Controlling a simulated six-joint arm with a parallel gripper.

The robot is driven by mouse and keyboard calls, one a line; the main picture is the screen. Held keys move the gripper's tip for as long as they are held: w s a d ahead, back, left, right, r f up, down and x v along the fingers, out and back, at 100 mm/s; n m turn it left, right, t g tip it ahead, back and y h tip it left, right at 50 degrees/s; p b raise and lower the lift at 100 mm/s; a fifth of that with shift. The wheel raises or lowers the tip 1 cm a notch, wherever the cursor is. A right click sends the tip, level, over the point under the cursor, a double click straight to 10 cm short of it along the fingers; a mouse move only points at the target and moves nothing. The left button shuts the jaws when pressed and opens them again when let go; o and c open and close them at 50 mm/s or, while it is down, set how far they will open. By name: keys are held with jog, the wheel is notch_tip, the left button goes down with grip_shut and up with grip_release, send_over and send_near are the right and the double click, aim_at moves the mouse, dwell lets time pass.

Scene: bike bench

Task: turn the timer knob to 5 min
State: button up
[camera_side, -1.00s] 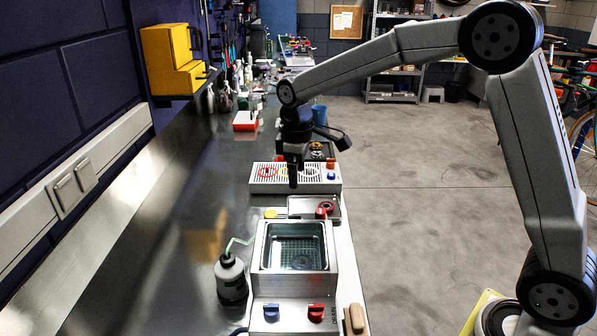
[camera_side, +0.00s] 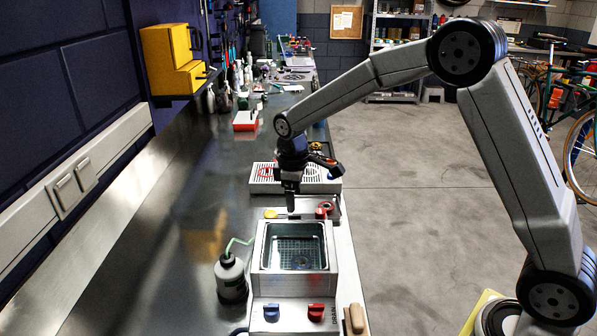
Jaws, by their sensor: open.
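A metal ultrasonic-cleaner-like tank (camera_side: 259,262) with a basket inside stands on the bench. Its front panel carries a blue knob (camera_side: 271,312) at left and a red knob (camera_side: 316,312) at right. Which one is the timer knob, and their marks, are too small to read. My gripper (camera_side: 291,207) points down above the small tray behind the tank, away from both knobs. It is open and nothing shows between its fingers, which look small and dark here.
A dark bottle with a green spout (camera_side: 230,278) stands left of the tank. A wooden-handled brush (camera_side: 354,319) lies at right of the panel. Behind the tank are a yellow disc (camera_side: 270,214), red parts (camera_side: 325,209) and a slotted tray (camera_side: 262,187). The bench at left is clear.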

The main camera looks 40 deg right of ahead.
aim_at(295, 215)
jog(key=shift+w+d+f, duration=0.1)
jog(key=shift+f, duration=1.55)
jog(key=shift+w+d+f, duration=0.1)
jog(key=shift+f, duration=1.5)
grip_shut()
